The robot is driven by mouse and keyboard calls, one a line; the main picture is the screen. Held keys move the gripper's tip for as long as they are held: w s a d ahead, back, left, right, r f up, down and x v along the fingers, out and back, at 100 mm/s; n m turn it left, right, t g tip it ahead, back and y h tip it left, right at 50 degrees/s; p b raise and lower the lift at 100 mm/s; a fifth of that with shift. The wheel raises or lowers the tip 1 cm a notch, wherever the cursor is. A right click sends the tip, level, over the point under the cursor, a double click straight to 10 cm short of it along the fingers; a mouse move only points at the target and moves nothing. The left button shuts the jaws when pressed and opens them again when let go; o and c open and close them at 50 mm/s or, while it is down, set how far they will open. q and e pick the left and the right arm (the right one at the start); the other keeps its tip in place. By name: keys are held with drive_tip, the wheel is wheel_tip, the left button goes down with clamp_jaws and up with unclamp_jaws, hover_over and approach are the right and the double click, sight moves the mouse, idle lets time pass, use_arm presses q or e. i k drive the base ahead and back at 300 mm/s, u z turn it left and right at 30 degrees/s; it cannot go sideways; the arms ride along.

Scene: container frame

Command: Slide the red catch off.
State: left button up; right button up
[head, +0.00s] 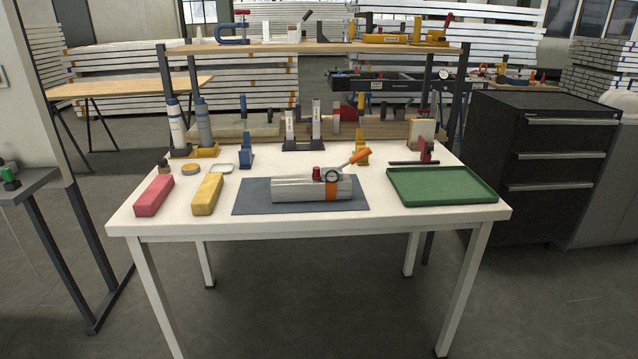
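Just right of the catch is a dark round ring or clamp (332,175). An orange-handled lever (359,158) rises from there to the upper right. Neither of my grippers shows in the head view.
A red block (154,195) and a yellow block (207,194) lie left of the mat. A green tray (441,186) is at the right. Bottles, clamps and holders line the table's back under a wooden shelf (320,47). The table's front edge is clear.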

sight(316, 174)
drive_tip(key=k, duration=0.65)
drive_tip(key=z, duration=0.55)
drive_tip(key=i, duration=1.05)
drive_tip(key=u, duration=0.55)
drive_tip(key=i, duration=1)
drive_tip(key=u, duration=1.05)
